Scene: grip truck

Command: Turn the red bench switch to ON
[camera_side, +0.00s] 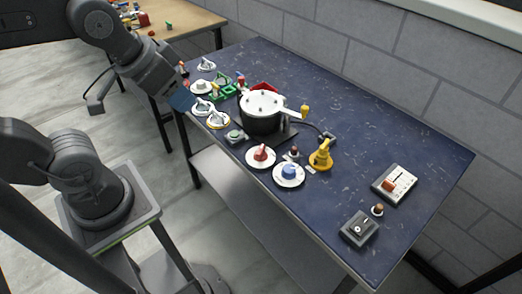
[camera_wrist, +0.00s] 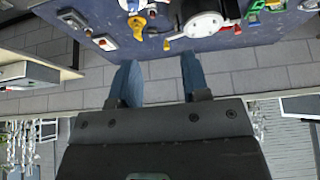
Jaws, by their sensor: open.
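A red knob (camera_side: 261,154) sits on a round white dial (camera_side: 261,161) near the front edge of the blue bench, left of a blue knob (camera_side: 289,171) on a similar dial. Its ON and OFF marks are too small to read. My gripper (camera_side: 182,98) is over the bench's left front edge in the side view, up and to the left of the red knob and apart from it. In the wrist view my gripper (camera_wrist: 158,62) has its two blue fingers spread with nothing between them. I cannot pick out the red knob surely in the wrist view.
A white-lidded pot (camera_side: 262,110) stands behind the red knob. Several silver-handled dials (camera_side: 210,115) and a green frame (camera_side: 221,90) are near my gripper. A yellow piece (camera_side: 321,155), a box with a red slider (camera_side: 394,184) and a black rocker box (camera_side: 359,228) stand to the right.

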